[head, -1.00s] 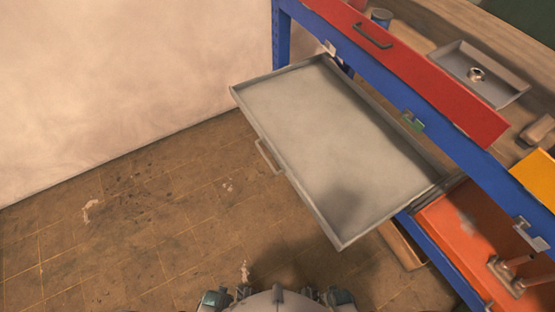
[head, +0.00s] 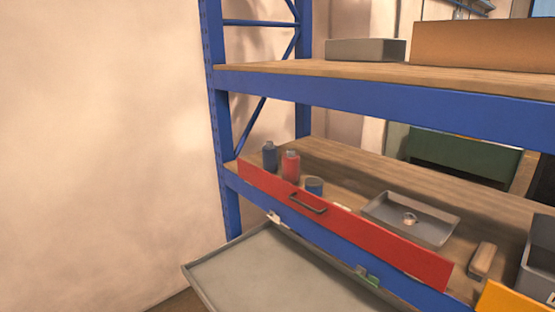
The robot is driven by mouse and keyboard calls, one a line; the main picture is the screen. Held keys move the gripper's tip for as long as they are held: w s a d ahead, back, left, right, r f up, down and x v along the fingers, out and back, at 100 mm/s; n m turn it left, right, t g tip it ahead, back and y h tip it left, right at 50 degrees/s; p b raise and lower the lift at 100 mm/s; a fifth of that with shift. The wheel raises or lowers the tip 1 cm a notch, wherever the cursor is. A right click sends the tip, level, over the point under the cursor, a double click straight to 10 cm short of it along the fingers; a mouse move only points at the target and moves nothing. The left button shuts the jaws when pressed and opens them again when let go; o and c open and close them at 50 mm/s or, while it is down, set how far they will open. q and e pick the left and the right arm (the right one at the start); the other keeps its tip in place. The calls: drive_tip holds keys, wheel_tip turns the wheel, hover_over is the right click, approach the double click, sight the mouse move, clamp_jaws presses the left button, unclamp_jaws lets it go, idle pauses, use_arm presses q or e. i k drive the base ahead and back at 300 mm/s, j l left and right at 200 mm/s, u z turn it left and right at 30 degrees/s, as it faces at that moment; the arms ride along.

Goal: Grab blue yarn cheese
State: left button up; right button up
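On the middle shelf's left part stand a tall blue spool-like item with a grey top (head: 269,156) and a short blue cylinder (head: 314,187). A red item of similar shape (head: 290,166) stands between them. I cannot tell which blue one is the yarn cheese. The short blue cylinder is close behind the red front panel (head: 365,231), which partly hides its base. Neither of my grippers is in the head view.
The blue rack's upper shelf (head: 340,72) holds a grey box (head: 366,50) and a brown box (head: 480,46). A grey tray with a metal ring (head: 385,215) lies on the middle shelf. An open grey drawer (head: 265,278) juts out below. A grey bin (head: 540,255) stands right.

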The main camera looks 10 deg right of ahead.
sight(269, 151)
drive_tip(key=z, duration=0.35)
drive_tip(key=i+j+z, duration=0.15)
drive_tip(key=z, duration=0.25)
drive_tip(key=i+j+z, duration=0.1)
drive_tip(key=j+z, duration=0.5)
drive_tip(key=z, duration=0.15)
drive_tip(key=i+j+z, duration=0.1)
drive_tip(key=j+z, duration=0.3)
drive_tip(key=l, duration=0.1)
